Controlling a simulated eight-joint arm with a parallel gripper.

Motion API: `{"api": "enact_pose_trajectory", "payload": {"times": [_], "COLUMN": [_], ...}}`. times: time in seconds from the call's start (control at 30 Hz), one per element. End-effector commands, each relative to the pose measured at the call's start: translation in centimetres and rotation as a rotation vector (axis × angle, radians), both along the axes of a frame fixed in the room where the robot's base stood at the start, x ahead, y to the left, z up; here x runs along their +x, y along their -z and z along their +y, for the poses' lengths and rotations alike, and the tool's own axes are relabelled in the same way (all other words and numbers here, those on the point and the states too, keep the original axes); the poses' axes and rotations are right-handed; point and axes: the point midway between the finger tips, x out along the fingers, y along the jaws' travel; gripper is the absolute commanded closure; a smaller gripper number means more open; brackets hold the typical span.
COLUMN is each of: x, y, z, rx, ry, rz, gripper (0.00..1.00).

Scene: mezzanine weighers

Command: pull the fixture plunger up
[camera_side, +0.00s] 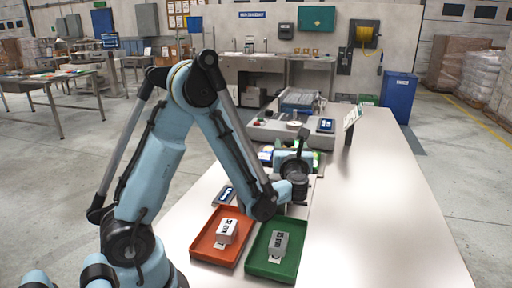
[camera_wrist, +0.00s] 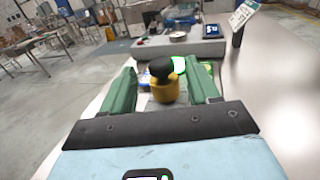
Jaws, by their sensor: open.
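The fixture plunger shows in the wrist view as a black knob (camera_wrist: 161,68) on a yellow collar (camera_wrist: 165,91). My gripper (camera_wrist: 162,70) is open, with one green finger to the left of the plunger and the other to its right. I see gaps on both sides of it, and neither finger visibly touches it. In the side view my gripper (camera_side: 290,158) is low over the table's middle, and the plunger there is hidden or too small to make out.
An orange tray (camera_side: 202,249) and a green tray (camera_side: 258,264), each with a grey block, stand at the table's front. A grey weigher (camera_side: 268,130) stands behind my gripper, with a sign stand (camera_side: 350,120) to its right. The table's right side (camera_side: 370,210) is clear.

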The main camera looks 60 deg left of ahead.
Motion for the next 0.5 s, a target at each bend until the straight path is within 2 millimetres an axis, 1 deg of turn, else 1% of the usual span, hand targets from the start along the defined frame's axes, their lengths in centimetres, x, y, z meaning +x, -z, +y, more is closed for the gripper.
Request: {"api": "enact_pose_trajectory", "payload": {"times": [0.03,0.2,0.33,0.5], "x": [0.4,1.6,2.0,2.2], "y": [0.0,0.0,0.0,0.0], "z": [0.9,2.7,3.4,3.7], "rx": [0.0,0.0,0.0,0.0], "ry": [-0.005,-0.002,0.0,0.001], "rz": [0.0,0.0,0.0,0.0], "gripper": [0.4,0.4,0.4,0.4]}}
